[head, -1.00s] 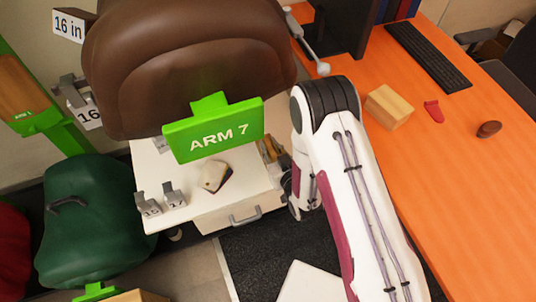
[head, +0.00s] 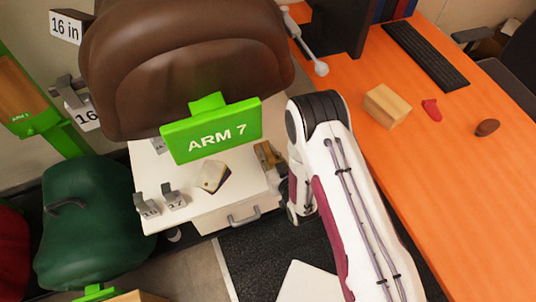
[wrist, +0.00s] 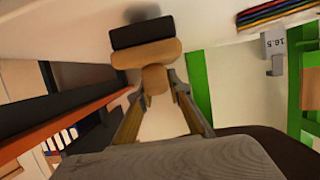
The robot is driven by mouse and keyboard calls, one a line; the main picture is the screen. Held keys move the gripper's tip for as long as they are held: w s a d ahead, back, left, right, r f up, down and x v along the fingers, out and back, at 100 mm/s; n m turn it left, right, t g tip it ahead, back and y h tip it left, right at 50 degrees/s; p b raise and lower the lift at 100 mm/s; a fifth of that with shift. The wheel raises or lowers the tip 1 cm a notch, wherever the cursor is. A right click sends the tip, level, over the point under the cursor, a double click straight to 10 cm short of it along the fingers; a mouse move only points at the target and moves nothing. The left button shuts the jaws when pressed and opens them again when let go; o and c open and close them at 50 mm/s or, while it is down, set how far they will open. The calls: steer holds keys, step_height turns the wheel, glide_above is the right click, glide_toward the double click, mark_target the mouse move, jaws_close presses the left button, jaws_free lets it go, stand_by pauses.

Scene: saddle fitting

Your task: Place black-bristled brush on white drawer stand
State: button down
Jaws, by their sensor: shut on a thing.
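The black-bristled brush (wrist: 146,52) has a tan wooden back, a round knob and dark bristles. My gripper (wrist: 155,86) is shut on its knob in the wrist view. The bristles face the white top of the drawer stand (wrist: 60,28), with a dark shadow close by; I cannot tell whether they touch. In the head view the white drawer stand (head: 215,215) is below the green ARM 7 sign. My gripper (head: 266,156) is at the stand's right side there, partly hidden by my arm, and the brush is hard to make out.
A multicoloured stack (head: 214,177) and metal numbered gauges (head: 173,196) occupy the stand top. The green sign (head: 210,131) and brown saddle (head: 185,65) overhang it. The orange desk (head: 450,180) at right holds a wooden block (head: 387,105).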

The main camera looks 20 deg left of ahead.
steer(key=shift+f, duration=0.7)
steer(key=shift+f, duration=0.1)
steer(key=c, duration=1.9)
jaws_free()
steer(key=v, duration=1.2)
